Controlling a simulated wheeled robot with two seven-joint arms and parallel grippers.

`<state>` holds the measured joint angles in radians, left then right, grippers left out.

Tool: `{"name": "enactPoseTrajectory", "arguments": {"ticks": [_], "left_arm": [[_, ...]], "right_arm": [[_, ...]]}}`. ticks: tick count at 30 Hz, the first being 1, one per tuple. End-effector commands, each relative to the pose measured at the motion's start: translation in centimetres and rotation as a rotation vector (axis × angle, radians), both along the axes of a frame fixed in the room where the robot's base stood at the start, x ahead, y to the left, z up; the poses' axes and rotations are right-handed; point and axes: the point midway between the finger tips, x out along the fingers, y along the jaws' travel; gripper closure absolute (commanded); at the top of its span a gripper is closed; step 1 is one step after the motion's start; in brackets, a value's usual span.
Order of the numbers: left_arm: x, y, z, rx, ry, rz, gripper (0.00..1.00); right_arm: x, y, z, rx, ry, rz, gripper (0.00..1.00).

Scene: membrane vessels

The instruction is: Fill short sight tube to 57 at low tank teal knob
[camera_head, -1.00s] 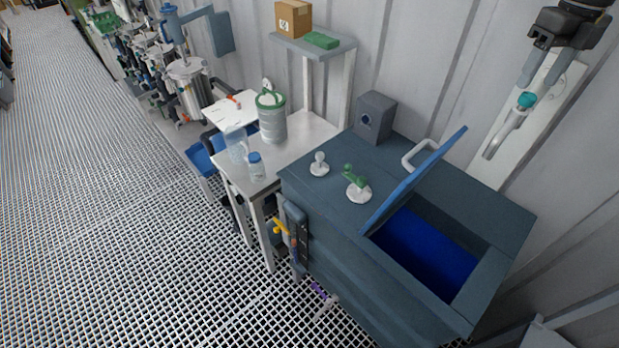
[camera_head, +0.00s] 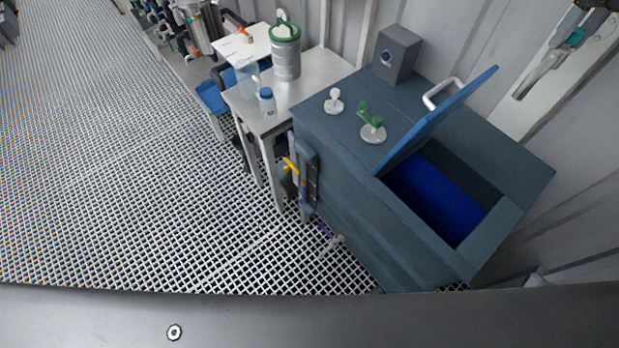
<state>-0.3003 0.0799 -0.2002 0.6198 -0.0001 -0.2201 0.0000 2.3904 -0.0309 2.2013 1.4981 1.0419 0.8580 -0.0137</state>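The low dark teal tank (camera_head: 350,210) stands at the right with its blue lid (camera_head: 437,120) raised and a blue interior showing. On its left end is a narrow upright sight fitting (camera_head: 305,185); its level and scale are too small to read. A yellow handle (camera_head: 290,164) sticks out beside it. A small purple part (camera_head: 325,230) sits low by the tank's foot. A teal knob (camera_head: 575,38) shows on the pale wall panel at the upper right. Neither gripper can be made out.
A white table (camera_head: 290,98) left of the tank holds a green-topped canister (camera_head: 286,52) and a blue-capped bottle (camera_head: 267,101). A green fitting (camera_head: 371,118) and a grey box (camera_head: 397,54) stand on the tank. The grating floor (camera_head: 120,190) at left is open.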

Motion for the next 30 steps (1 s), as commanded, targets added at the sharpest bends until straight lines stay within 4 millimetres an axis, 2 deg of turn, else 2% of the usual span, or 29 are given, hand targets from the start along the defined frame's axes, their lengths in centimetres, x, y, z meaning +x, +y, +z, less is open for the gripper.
{"name": "enactPoseTrajectory", "arguments": {"ticks": [1,5,6,12,18,25,30], "left_arm": [[0.0,0.0,0.0,0.0,0.0,0.0,0.66],[0.0,0.0,0.0,0.0,0.0,0.0,0.66],[0.0,0.0,0.0,0.0,0.0,0.0,0.66],[0.0,0.0,-0.1,0.0,0.0,0.0,0.66],[0.0,0.0,-1.0,0.0,0.0,0.0,0.66],[0.0,0.0,-1.3,0.0,-0.001,0.0,0.66],[0.0,0.0,-2.2,0.0,-0.001,0.0,0.66]], "right_arm": [[0.0,0.0,0.0,0.0,0.0,0.0,0.75],[0.0,0.0,0.0,0.0,0.0,0.0,0.92],[0.0,0.0,0.0,0.0,0.0,0.0,0.93],[0.0,0.0,-0.1,-0.001,0.0,0.022,0.93],[0.0,0.0,-0.2,-0.004,-0.001,0.292,0.93],[0.0,0.0,-0.2,-0.002,0.001,0.413,0.93],[0.0,0.0,-0.2,-0.004,-0.001,0.653,0.93]]}}
